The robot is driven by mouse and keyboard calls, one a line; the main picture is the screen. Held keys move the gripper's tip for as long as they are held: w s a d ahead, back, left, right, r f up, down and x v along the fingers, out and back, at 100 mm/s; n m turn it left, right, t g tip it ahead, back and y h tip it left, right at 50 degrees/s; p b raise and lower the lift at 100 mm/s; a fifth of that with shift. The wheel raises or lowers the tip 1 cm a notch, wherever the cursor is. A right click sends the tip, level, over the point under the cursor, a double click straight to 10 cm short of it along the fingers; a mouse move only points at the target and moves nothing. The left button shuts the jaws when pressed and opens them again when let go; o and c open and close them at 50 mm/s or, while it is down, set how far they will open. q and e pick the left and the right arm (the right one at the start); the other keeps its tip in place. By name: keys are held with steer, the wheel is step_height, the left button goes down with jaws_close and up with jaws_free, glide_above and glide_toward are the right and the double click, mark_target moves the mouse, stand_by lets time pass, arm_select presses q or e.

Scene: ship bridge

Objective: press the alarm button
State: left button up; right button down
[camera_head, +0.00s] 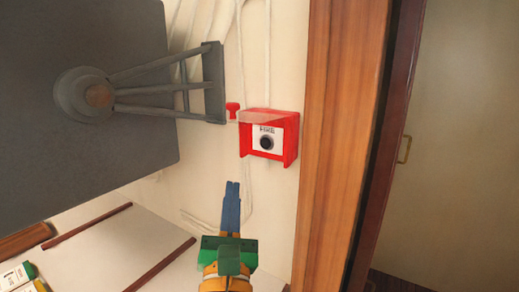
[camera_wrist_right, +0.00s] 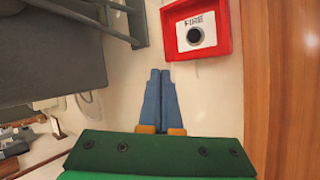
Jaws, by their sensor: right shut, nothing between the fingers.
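The alarm box (camera_head: 292,140) is red and fixed to the cream wall, with a white label plate and a round black button (camera_head: 267,142) in its middle. A clear cover seems to stand out along its top edge. In the right wrist view the box (camera_wrist_right: 224,38) is at the top, with its button (camera_wrist_right: 195,36) facing me. My right gripper (camera_head: 232,185) is below and a little left of the box in the head view, its blue fingers together and empty. The fingertips (camera_wrist_right: 160,72) show below and left of the button, apart from it. My left gripper is not in view.
A dark grey panel (camera_head: 90,180) on a wall bracket (camera_head: 214,85) hangs to the left of the box. A wooden door frame (camera_head: 341,130) stands close on the right. A shelf with wooden rails (camera_head: 160,264) lies at lower left. Cables run down the wall.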

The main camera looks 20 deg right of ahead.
mark_target(265, 143)
step_height(265, 143, up, 6)
steer(key=s+a+n+t+h, duration=0.1)
steer(key=s+n+t, duration=0.1)
steer(key=shift+s+a+f+h, duration=0.15)
steer(key=shift+s+a+h, duration=0.05)
steer(key=shift+a+h, duration=0.1)
steer(key=shift+d, duration=0.1)
steer(key=w+d, duration=0.5)
steer(key=d, duration=0.1)
steer(key=shift+w+d+b, duration=0.2)
steer(key=shift+d+b, duration=0.1)
steer(key=shift+d, duration=0.1)
steer(key=shift+w+d, duration=0.1)
stand_by(1.5)
steer(key=shift+w+d, duration=0.15)
steer(key=shift+d, duration=0.1)
